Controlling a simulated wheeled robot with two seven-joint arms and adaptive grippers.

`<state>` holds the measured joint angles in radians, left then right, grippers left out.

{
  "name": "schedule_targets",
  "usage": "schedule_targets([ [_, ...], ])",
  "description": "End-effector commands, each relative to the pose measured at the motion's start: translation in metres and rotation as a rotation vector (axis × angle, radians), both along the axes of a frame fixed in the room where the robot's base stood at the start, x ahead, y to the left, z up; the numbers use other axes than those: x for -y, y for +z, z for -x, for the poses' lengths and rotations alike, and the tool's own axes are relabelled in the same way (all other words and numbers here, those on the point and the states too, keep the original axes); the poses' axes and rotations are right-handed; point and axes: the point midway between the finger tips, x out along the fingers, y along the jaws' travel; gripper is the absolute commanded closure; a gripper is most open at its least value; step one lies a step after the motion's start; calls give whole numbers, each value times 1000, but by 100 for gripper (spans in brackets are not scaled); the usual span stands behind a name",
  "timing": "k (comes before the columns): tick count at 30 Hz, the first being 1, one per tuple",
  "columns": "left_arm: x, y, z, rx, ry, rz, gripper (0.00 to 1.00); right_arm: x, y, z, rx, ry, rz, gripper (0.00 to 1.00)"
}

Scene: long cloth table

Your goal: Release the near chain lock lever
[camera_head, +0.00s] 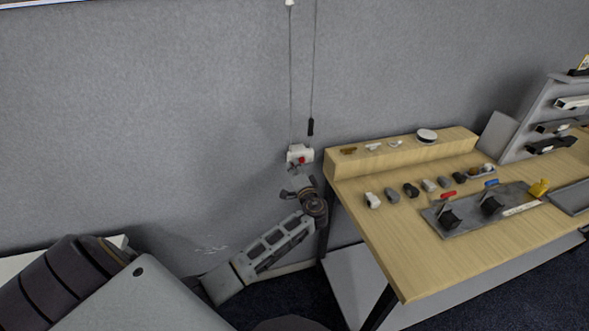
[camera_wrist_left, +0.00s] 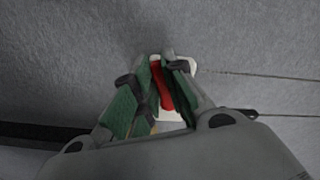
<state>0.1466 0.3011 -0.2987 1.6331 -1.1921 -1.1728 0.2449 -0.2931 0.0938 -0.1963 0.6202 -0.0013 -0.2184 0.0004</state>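The chain lock is a small white box (camera_head: 299,152) with a red lever (camera_head: 302,160), hanging against the grey wall panel left of the table. My left gripper (camera_head: 294,186) is just below it in the head view. In the left wrist view, the green-padded fingers (camera_wrist_left: 160,75) stand either side of the red lever (camera_wrist_left: 164,88), with the white box (camera_wrist_left: 172,115) behind, partly hidden by the fingers. I cannot tell whether the pads touch the lever. My right gripper is not in view.
Two thin cables run up the wall; one ends in a black grip (camera_head: 311,127). The wooden table (camera_head: 400,245) stands right of my left arm, with its edge close. It carries small parts, a grey tray (camera_head: 462,229) and a raised wooden shelf (camera_head: 445,146).

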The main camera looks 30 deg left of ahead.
Motion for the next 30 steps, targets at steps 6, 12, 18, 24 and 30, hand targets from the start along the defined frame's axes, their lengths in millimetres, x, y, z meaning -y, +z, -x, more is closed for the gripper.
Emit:
schedule_targets([
  [6,0,0,0,-4,0,-2,100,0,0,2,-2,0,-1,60],
  [12,0,3,1,-43,0,-36,100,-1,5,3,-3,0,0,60],
  [18,-1,7,1,-116,0,-98,100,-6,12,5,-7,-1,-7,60],
  [24,-1,8,1,-157,0,-134,100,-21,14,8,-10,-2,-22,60],
  [30,-1,8,1,-159,-1,-136,100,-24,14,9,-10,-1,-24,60],
])
